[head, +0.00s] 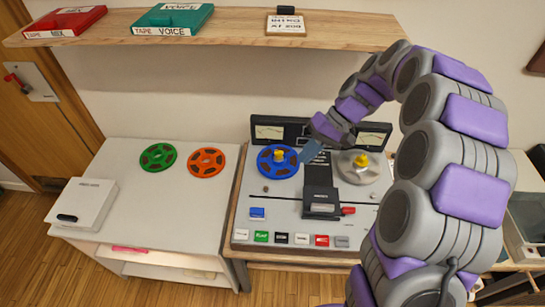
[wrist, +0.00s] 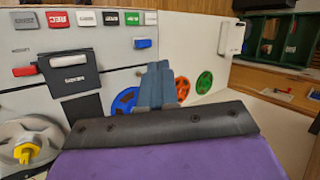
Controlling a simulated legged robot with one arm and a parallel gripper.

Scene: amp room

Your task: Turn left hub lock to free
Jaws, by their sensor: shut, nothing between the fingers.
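The tape machine (head: 290,215) stands in the middle of the head view. Its left hub holds a blue reel (head: 265,163), with the yellow left hub lock (head: 279,156) at its centre. The right hub holds a silver reel (head: 352,175) with a yellow lock (head: 361,160). My gripper (head: 309,152) is shut and empty, above the machine just right of the blue reel. In the wrist view my grey-blue fingers (wrist: 158,84) lie together, beside the blue reel (wrist: 123,103). The left hub lock is not visible there; the right yellow lock (wrist: 27,152) is.
A white side table (head: 120,190) at left bears a green reel (head: 158,157), an orange reel (head: 206,163) and a white box (head: 85,200). A wooden shelf (head: 230,30) with tape boxes hangs above. A black head block (head: 321,190) stands between the machine's reels.

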